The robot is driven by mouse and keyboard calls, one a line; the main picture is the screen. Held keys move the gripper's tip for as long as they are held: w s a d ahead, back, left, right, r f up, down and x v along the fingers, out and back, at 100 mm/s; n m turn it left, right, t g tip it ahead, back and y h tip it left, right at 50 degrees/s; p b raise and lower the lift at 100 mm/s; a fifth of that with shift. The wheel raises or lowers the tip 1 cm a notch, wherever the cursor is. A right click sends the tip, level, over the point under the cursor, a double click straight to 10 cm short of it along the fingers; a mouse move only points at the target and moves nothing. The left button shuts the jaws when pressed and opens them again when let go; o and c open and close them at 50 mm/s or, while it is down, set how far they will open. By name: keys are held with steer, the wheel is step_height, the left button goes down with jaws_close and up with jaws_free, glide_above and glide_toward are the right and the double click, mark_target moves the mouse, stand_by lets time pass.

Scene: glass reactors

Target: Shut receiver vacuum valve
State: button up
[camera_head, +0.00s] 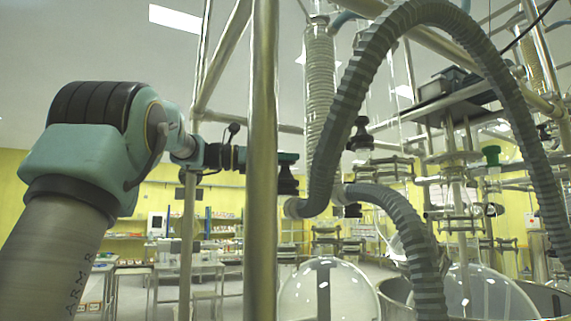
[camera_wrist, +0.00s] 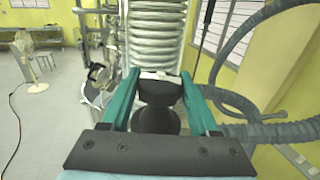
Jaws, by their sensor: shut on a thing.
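A black valve knob (camera_wrist: 157,92) sits between the two teal fingers of my gripper (camera_wrist: 158,80) in the wrist view, in front of a coiled glass condenser (camera_wrist: 157,30). My gripper is shut on this knob. In the head view my gripper (camera_head: 287,158) reaches past a metal post, which hides part of it. The black knob (camera_head: 288,184) shows just right of the post. No label shows which valve this is, and its open or shut position cannot be told.
The vertical metal post (camera_head: 262,120) stands close to my wrist. A thick grey corrugated hose (camera_head: 345,100) arches to the right of the gripper. Round glass flasks (camera_head: 328,290) stand below. Another black knob (camera_head: 360,135) is to the right. A fan (camera_wrist: 30,60) stands on open floor.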

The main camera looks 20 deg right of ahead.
steer(key=m+g+y+p, duration=0.1)
steer(key=g, duration=0.1)
steer(key=m+g+y+p, duration=0.1)
steer(key=m+g, duration=0.1)
steer(key=g, duration=0.1)
steer(key=shift+w+r+m, duration=0.1)
steer(key=shift+w+m, duration=0.05)
steer(key=shift+m, duration=0.15)
steer(key=m+g+y+p, duration=0.2)
steer(key=m+g, duration=0.1)
steer(key=g, duration=0.1)
steer(key=shift+y+p, duration=0.4)
steer(key=shift+y, duration=0.3)
steer(key=o, duration=1.1)
